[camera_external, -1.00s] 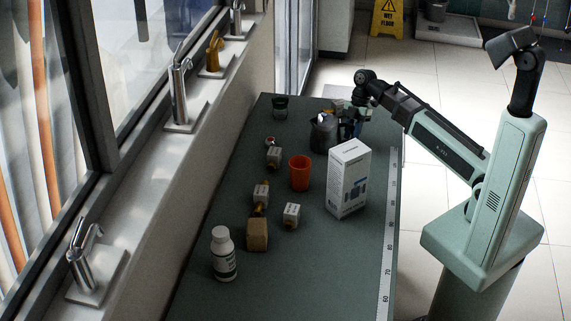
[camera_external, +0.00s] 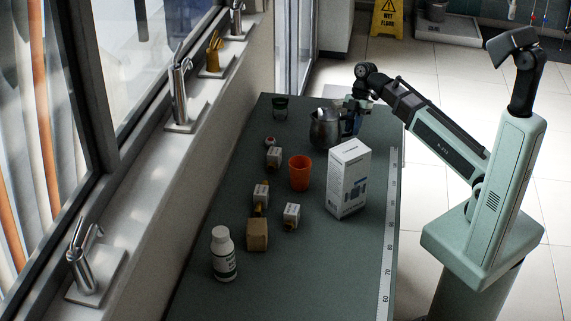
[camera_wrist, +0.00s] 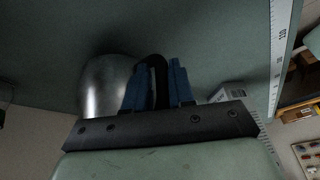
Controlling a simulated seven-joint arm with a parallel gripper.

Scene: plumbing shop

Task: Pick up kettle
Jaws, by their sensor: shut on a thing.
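The kettle (camera_external: 323,131) is a dark metal pot standing at the far part of the green table, its body left of my gripper. In the wrist view the kettle's shiny round body (camera_wrist: 101,88) is left of the fingers, and its black handle (camera_wrist: 156,66) rises between them. My gripper (camera_external: 352,122) is at the kettle's right side. The blue fingers, also in the wrist view (camera_wrist: 158,85), are closed around the handle. I cannot tell whether the kettle's base touches the table.
A white box (camera_external: 348,178) stands just in front of the kettle. An orange cup (camera_external: 300,173), several small boxes and a white bottle (camera_external: 223,255) are nearer. A dark container (camera_external: 280,107) stands at the far left. The table's right edge is close to my arm.

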